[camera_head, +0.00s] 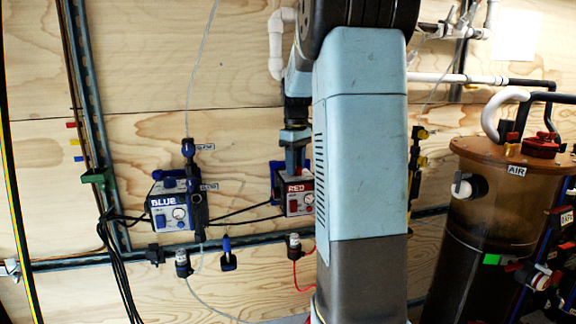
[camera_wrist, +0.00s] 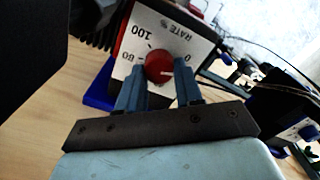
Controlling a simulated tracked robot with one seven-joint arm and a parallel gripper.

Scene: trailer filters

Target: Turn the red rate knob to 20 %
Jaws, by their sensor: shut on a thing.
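The red rate knob (camera_wrist: 158,66) is on the white face (camera_wrist: 185,42) of the red pump box, marked RATE %. In this tilted view the 0 shows right of the knob and the 100 and 80 to its left. A pale mark on the knob points toward the lower right; the exact value cannot be read. My gripper (camera_wrist: 160,72) has one blue finger on each side of the knob and is shut on it. In the head view the RED box (camera_head: 299,199) is partly hidden by my arm, and the knob is hidden.
The BLUE pump box (camera_head: 165,207) is on the wall to the left, with dark cables running between the boxes. A rail (camera_head: 265,240) and small fittings lie below. A brown AIR tank (camera_head: 497,200) stands at right. Bare plywood surrounds the boxes.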

